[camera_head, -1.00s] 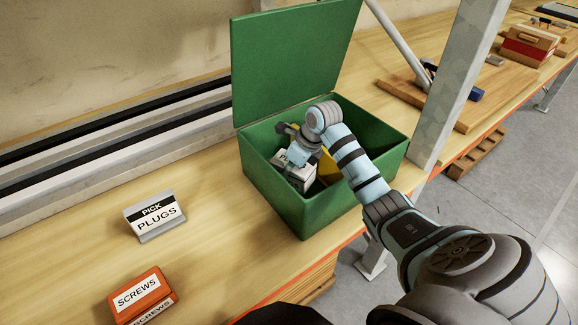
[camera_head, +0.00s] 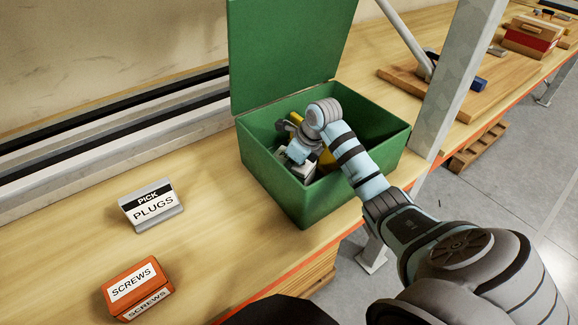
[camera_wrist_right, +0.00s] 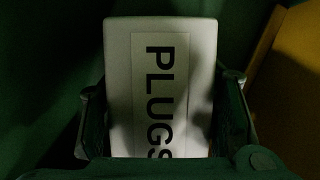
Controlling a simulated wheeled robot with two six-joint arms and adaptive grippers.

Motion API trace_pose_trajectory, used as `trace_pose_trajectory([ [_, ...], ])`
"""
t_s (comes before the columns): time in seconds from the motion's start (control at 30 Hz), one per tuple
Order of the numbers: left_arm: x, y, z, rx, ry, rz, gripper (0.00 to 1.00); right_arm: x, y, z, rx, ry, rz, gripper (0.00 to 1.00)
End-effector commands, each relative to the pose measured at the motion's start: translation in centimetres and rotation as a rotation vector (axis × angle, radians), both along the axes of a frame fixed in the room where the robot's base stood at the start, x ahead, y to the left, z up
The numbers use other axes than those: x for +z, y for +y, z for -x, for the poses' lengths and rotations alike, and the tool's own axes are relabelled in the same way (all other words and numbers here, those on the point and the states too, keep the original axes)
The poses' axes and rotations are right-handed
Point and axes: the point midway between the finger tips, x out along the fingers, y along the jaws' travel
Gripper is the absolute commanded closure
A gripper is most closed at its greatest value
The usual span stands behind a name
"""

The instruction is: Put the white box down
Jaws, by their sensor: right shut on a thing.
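The white box (camera_wrist_right: 160,60) labelled "PLUGS" fills the middle of the right wrist view, between the two fingers of my right gripper (camera_wrist_right: 165,110). My right gripper is shut on its sides. In the head view my right gripper (camera_head: 298,156) reaches down inside the open green box (camera_head: 290,200), and a pale part of the white box (camera_head: 310,170) shows under it. The rest of the white box is hidden by the gripper and the green wall. Whether it touches the floor of the green box I cannot tell. My left gripper is not in view.
A yellow thing (camera_head: 326,160) lies in the green box beside the white box. The green lid (camera_head: 290,50) stands open at the back. A grey "PICK PLUGS" sign (camera_head: 152,206) and an orange "SCREWS" box (camera_head: 138,289) stand on the bench. A grey post (camera_head: 455,90) rises at the right.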

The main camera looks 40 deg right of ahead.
Motion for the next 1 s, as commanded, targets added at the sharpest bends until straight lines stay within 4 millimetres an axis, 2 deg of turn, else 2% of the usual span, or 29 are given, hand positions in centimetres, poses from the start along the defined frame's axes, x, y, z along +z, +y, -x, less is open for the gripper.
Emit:
trace_pose_trajectory([
  [0.13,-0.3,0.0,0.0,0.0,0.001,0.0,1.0,-0.4,0.0,0.0,0.0,-0.001,0.0,0.9],
  [0.17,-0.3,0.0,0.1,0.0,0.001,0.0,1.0,-0.4,0.0,0.0,0.0,-0.001,0.0,0.44],
  [0.3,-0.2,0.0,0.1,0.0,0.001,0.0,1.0,-0.3,0.0,0.0,0.0,-0.001,0.0,0.22],
  [0.67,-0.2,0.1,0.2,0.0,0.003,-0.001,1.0,0.0,-0.1,0.1,-0.001,-0.001,0.0,0.22],
  [0.77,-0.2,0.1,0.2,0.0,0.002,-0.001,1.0,1.5,-0.4,0.6,0.0,-0.003,0.002,0.22],
  [1.0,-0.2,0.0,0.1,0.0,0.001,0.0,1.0,7.5,-1.3,3.0,0.0,-0.004,0.004,0.22],
])
